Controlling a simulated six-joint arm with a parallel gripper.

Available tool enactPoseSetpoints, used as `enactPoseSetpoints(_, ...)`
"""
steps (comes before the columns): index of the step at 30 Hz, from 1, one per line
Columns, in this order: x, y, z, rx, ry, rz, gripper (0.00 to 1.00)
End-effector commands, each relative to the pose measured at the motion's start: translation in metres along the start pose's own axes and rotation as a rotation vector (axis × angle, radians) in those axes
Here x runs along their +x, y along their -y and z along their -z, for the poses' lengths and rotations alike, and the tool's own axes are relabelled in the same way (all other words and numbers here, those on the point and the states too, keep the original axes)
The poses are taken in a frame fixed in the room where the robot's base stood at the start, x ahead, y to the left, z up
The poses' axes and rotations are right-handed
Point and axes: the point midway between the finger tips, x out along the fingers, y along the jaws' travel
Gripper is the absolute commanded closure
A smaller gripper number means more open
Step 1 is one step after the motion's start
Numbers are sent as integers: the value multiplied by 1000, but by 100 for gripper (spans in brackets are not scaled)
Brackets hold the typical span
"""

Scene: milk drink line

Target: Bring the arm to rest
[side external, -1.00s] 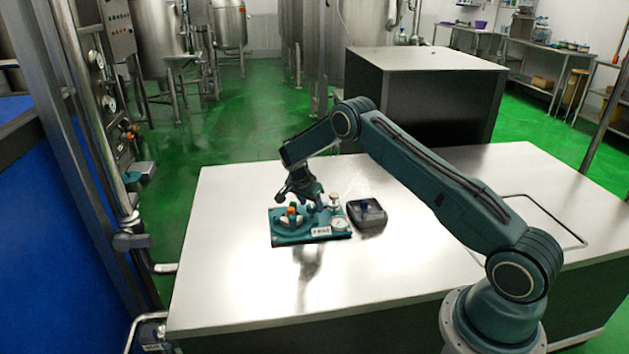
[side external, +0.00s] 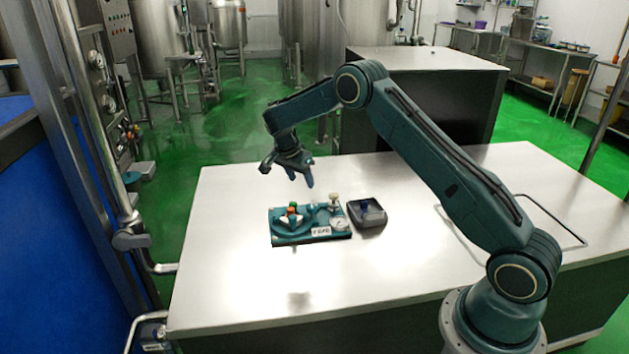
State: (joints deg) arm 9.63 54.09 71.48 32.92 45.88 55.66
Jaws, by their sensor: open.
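My gripper (side external: 300,182) hangs above the table, pointing down, with its fingers apart and nothing seen between them. It is clear of the teal fixture (side external: 285,238) that lies below it on the table. The fixture carries a round part with an orange-red and green piece (side external: 292,208) on top. A round white gauge (side external: 339,224) and a pale knob (side external: 333,198) are at its right side.
A dark grey tray (side external: 373,222) with a small blue piece (side external: 364,206) in it stands just right of the fixture. The white tabletop (side external: 230,280) is bare around them. A bent metal rail (side external: 560,222) is at the right. A large dark cabinet (side external: 440,110) stands behind the table.

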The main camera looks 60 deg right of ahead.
Motion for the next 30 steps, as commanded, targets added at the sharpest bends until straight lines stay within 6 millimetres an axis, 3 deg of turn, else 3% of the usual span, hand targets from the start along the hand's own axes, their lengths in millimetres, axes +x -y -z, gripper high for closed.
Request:
enactPoseSetpoints(17, -11, -1, 1, -13, 3, 9, 48)
enactPoseSetpoints(23, -41, -7, 2, -74, 15, 38, 48)
enactPoseSetpoints(30, -102, -27, 2, -214, 39, 103, 48)
